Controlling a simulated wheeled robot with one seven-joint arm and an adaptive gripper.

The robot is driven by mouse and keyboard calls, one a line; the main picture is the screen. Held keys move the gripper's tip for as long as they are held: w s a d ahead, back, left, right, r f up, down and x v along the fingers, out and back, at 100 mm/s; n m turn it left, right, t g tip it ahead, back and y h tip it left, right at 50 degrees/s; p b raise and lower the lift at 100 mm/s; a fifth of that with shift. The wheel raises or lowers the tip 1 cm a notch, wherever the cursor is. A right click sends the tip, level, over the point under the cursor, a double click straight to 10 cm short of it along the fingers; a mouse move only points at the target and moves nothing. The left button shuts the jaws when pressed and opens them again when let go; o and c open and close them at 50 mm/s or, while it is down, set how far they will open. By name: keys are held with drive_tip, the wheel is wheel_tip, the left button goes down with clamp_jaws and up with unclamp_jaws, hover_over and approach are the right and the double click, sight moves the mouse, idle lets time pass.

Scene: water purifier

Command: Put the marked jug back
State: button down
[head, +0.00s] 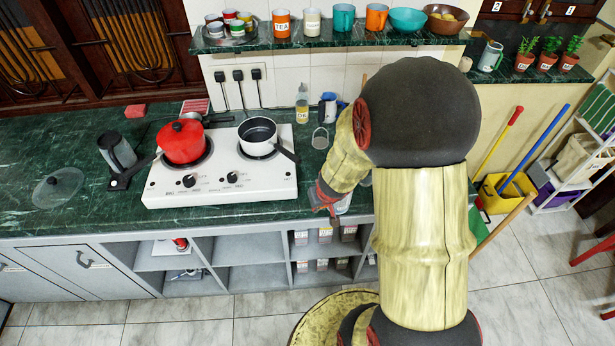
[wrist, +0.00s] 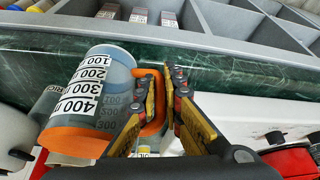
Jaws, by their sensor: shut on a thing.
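The marked jug (wrist: 118,85) is clear grey-blue with an orange end, an orange handle and a white scale label reading 100 to 400. In the wrist view it lies to the left of my gripper (wrist: 166,82), whose fingers are shut on its handle (wrist: 157,112). In the head view my gripper (head: 324,202) is at the front edge of the counter, right of the stove. Only a small part of the jug (head: 343,205) shows there, the rest being hidden by my arm. I cannot tell whether it touches the counter.
The green counter (head: 255,216) holds a white stove (head: 222,188) with a red pot (head: 182,142) and a white saucepan (head: 258,136). Bottles and a jug (head: 327,108) stand behind my gripper. Open cubbies (head: 257,278) lie below. A wall shelf (head: 350,40) carries mugs and bowls.

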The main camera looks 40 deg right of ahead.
drive_tip(key=w+d+p, duration=0.1)
drive_tip(key=w, duration=0.2)
drive_tip(key=w+d+p, duration=0.1)
drive_tip(key=w, duration=0.3)
drive_tip(key=w+d+p, duration=0.1)
drive_tip(key=w+d, duration=0.1)
drive_tip(key=w, duration=0.2)
drive_tip(key=shift+d+p, duration=0.1)
drive_tip(key=shift+p, duration=0.25)
drive_tip(key=shift+f+b, duration=0.35)
drive_tip(key=shift+f, duration=0.1)
drive_tip(key=c, duration=2.4)
unclamp_jaws()
drive_tip(key=shift+f, duration=0.1)
drive_tip(key=o, duration=0.4)
drive_tip(key=shift+o, duration=0.2)
